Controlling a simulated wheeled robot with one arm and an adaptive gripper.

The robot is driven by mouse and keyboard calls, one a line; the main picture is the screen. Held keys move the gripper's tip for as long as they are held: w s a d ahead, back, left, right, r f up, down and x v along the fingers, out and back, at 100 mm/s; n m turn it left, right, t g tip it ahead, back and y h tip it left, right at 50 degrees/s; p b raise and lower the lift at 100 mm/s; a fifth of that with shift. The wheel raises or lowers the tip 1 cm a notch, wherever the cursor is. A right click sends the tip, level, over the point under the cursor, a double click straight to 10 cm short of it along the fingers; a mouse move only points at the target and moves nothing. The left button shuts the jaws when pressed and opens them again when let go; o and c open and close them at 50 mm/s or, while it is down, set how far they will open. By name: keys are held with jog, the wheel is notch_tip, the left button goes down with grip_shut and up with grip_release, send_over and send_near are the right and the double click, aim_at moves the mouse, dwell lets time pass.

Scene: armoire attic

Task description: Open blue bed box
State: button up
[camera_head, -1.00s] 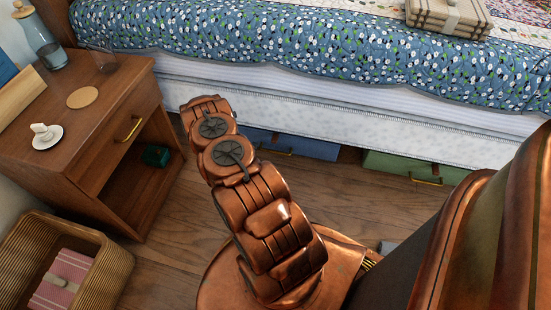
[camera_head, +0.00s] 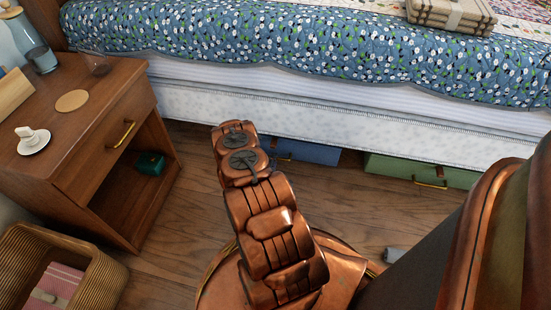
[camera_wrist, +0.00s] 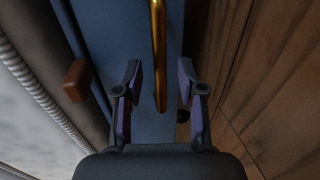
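The blue bed box (camera_head: 312,151) sits under the bed in the head view, partly hidden behind my arm. In the wrist view the blue front (camera_wrist: 120,45) fills the middle, with the brass handle (camera_wrist: 158,60) running lengthwise. My gripper (camera_wrist: 158,85) is open, its two fingers on either side of the near end of the handle, with gaps on both sides. Whether the fingers reach the handle in depth is unclear. In the head view my gripper is hidden behind my arm.
A green box (camera_head: 400,172) with a brass handle lies under the bed to the right. A wooden nightstand (camera_head: 75,185) and a wicker basket (camera_head: 95,285) stand at the left. The bed frame (camera_head: 330,127) overhangs the boxes.

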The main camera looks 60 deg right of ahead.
jog(key=shift+x, duration=1.15)
grip_shut()
